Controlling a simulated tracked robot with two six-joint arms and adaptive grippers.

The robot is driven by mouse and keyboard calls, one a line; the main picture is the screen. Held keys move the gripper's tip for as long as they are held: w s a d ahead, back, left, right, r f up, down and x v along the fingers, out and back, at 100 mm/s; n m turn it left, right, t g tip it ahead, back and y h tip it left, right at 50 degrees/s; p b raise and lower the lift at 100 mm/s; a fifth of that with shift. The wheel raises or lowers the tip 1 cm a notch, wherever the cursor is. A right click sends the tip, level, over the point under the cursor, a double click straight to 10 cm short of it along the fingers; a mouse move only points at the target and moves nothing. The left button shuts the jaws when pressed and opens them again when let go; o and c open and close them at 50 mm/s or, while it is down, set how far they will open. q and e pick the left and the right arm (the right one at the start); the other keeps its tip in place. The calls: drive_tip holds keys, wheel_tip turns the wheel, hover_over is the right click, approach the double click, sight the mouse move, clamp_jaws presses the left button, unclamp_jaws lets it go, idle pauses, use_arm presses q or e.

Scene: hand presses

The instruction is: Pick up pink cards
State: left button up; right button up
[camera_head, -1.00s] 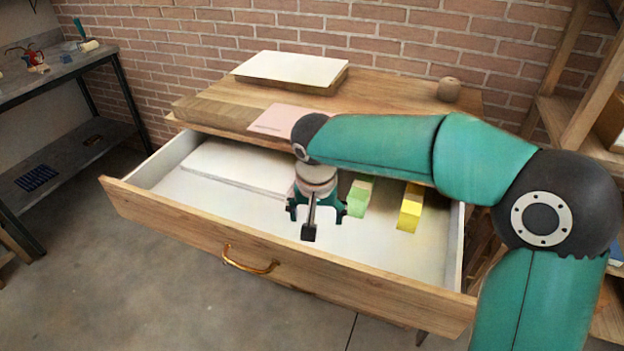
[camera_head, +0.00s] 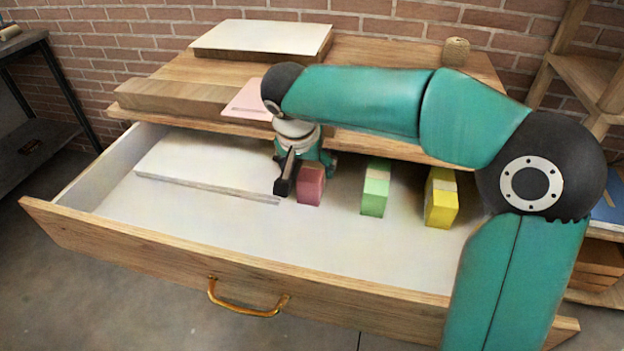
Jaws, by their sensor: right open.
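A stack of pink cards (camera_head: 311,187) stands in the open drawer (camera_head: 250,246), left of a green stack (camera_head: 375,190) and a yellow stack (camera_head: 440,200). My right gripper (camera_head: 290,182) is open at the pink stack, with one dark finger at its left side. The other finger is partly hidden behind the stack, so I cannot tell whether the gripper touches it. My left gripper is not in view.
A white stack of paper (camera_head: 205,165) lies in the drawer on the left. A pink sheet (camera_head: 247,100) and a pale board (camera_head: 262,37) lie on the tabletop, with a round wooden object (camera_head: 455,52) at the back right. The drawer's front part is clear.

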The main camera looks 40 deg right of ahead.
sight(311, 185)
drive_tip(key=b+x, duration=0.1)
drive_tip(key=x, duration=0.8)
drive_tip(key=shift+w+d+f, duration=0.1)
drive_tip(key=shift+w+f, duration=0.05)
drive_tip(key=shift+f, duration=0.2)
drive_tip(key=shift+c, duration=0.3)
drive_tip(key=shift+r, duration=0.1)
drive_tip(key=c, duration=1.4)
drive_tip(key=shift+c, duration=0.2)
